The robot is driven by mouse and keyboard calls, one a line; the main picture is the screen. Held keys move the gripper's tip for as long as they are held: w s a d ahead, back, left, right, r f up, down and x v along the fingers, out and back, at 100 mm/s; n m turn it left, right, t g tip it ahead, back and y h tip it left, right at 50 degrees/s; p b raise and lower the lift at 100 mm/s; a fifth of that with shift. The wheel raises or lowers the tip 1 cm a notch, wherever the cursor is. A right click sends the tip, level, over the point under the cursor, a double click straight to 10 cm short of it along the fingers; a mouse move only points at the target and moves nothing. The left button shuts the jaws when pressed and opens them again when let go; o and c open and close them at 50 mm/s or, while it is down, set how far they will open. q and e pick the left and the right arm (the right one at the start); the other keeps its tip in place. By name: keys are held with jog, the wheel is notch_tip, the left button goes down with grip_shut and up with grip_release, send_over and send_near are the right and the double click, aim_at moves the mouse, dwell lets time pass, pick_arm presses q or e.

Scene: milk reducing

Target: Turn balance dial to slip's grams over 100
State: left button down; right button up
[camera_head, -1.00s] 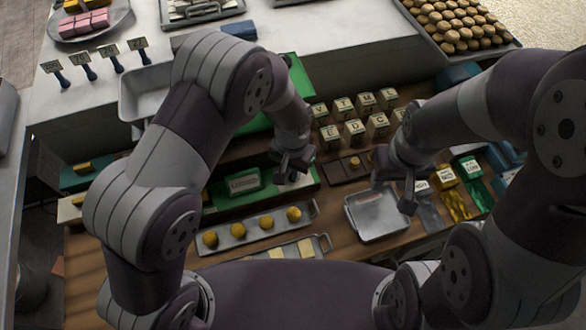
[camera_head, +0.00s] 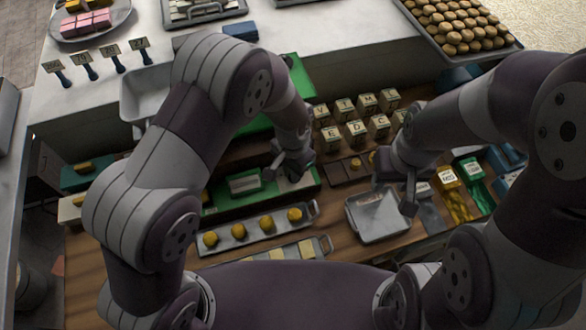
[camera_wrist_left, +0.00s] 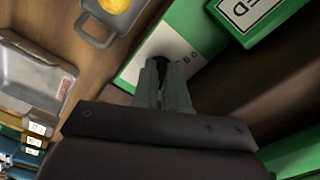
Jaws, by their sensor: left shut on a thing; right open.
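The green balance (camera_head: 215,208) sits on the wooden bench in the head view, with a raised green block and pale label (camera_head: 245,184) on it. In the left wrist view, its white dial panel (camera_wrist_left: 190,50) carries small dark marks, too small to read. My left gripper (camera_wrist_left: 161,75) is shut on a dark dial knob (camera_wrist_left: 160,60), mostly hidden between the fingers. In the head view, the left gripper (camera_head: 283,172) is at the balance's right end. My right gripper (camera_head: 405,192) is open and empty above the steel tray (camera_head: 377,228). I cannot make out the slip.
Lettered blocks (camera_head: 355,132) stand in rows behind the grippers. A tray of yellow balls (camera_head: 238,232) lies in front of the balance. Labelled packets (camera_head: 458,190) are at the right. A tray of round brown items (camera_head: 455,25) is at the back right.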

pick_arm(q)
jog(key=c, duration=1.2)
grip_release()
jog(key=shift+o, duration=0.2)
jog(key=shift+r, duration=0.35)
notch_tip(320, 180, up, 12)
jog(key=b, duration=0.2)
jog(key=shift+b, duration=0.4)
